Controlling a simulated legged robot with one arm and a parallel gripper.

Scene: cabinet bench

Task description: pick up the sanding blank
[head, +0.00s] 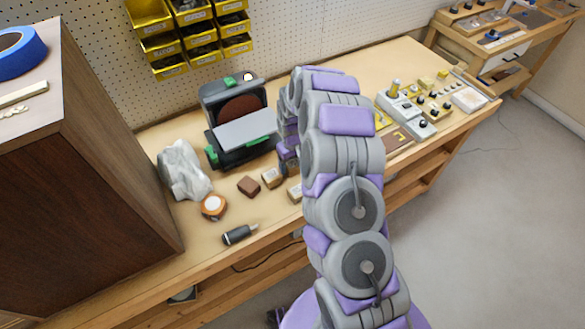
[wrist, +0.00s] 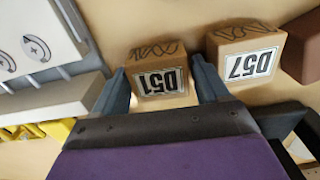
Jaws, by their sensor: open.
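Two small light-wood blocks with printed labels show in the wrist view. One, marked D51 (wrist: 160,80), lies between the fingers of my open gripper (wrist: 158,66), with the finger tips on either side of it; I cannot tell whether they touch it. The other, marked D57 (wrist: 246,62), lies just right of the right finger. I cannot tell from the labels which is the sanding blank. In the head view two pale blocks (head: 271,177) (head: 295,192) lie on the bench in front of the sander, the right one partly hidden by my arm. My gripper is largely hidden there.
A dark brown block (head: 248,187) sits left of the pale blocks. The disc sander (head: 238,112) stands behind them. A white rock-like lump (head: 183,170), a tape roll (head: 214,206) and a black cylinder (head: 239,234) are left. A tall brown cabinet (head: 100,180) bounds the left side.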

